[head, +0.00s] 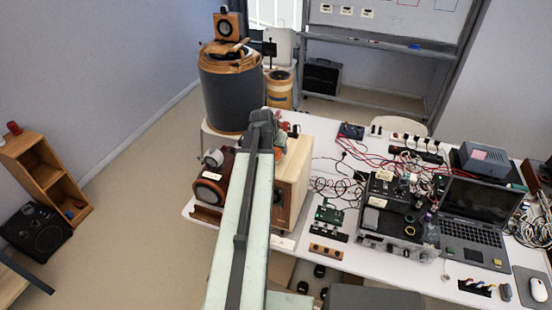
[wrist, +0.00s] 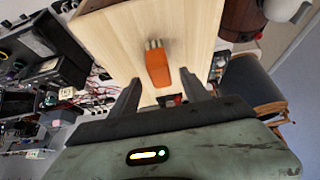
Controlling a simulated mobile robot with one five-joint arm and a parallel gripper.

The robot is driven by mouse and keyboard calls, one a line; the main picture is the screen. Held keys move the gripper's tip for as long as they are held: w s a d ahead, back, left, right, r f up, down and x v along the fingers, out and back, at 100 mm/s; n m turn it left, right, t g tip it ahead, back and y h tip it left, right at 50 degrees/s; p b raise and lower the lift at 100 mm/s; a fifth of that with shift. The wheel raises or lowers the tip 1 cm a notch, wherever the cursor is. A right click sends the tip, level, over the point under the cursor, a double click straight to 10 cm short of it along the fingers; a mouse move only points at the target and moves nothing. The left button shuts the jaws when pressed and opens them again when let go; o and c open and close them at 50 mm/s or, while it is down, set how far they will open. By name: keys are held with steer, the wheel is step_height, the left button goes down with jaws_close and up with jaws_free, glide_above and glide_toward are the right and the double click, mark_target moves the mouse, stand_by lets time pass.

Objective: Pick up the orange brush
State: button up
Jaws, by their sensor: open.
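The orange brush (wrist: 157,67) lies on the pale wooden top of a box (wrist: 110,30) in the wrist view. Its short light bristles point up the picture, away from my gripper. My gripper (wrist: 159,77) is open, with one dark finger to the left of the brush and the other to the right. The brush's near end lies between the fingertips, and I see no finger touching it. The gap in height between fingers and brush is hard to judge. In the head view my arm hides much of the box (head: 293,180), and I cannot make out the brush clearly.
The white table (head: 385,262) is crowded with electronics, loose cables, and a laptop (head: 480,205). A round brown speaker (head: 209,190) stands left of the box. A large dark drum-like cylinder (head: 228,95) stands behind. The floor at left is mostly clear.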

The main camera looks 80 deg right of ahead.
mark_target(278, 153)
steer(key=shift+d+f, duration=0.1)
steer(key=shift+f, duration=0.1)
steer(key=b+x, duration=0.4)
steer(key=x, duration=0.1)
steer(key=shift+f, duration=0.25)
steer(key=shift+r, duration=0.25)
jaws_close()
